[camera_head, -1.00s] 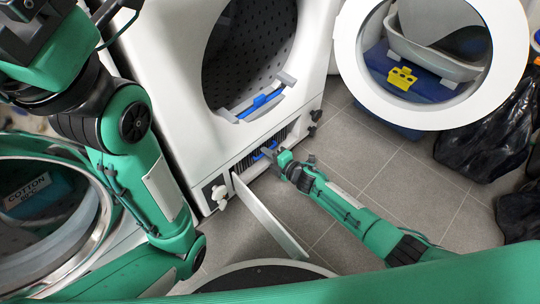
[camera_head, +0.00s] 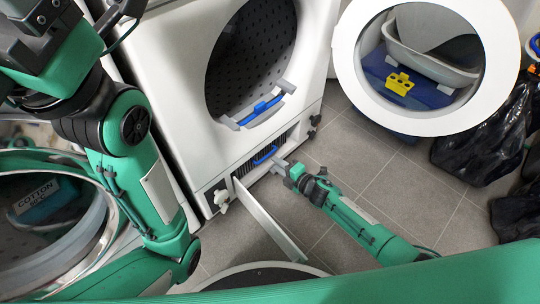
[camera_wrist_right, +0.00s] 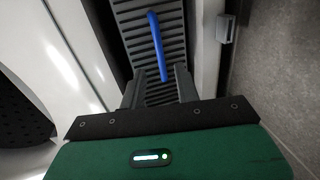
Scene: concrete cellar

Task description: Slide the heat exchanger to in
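The heat exchanger is a dark finned block with a blue handle (camera_head: 265,155), in the low opening at the front of the white dryer (camera_head: 228,155). How deep it sits is hard to tell. In the right wrist view its ribbed front (camera_wrist_right: 140,35) and upright blue bar fill the middle. My right gripper (camera_head: 281,166) is just in front of the opening, apart from the handle.
A white flap (camera_head: 268,218) hangs open from the opening's left side. Black bags (camera_head: 480,140) lie at right. Another machine (camera_head: 50,220) is at left. Grey floor tiles are clear around my right arm.

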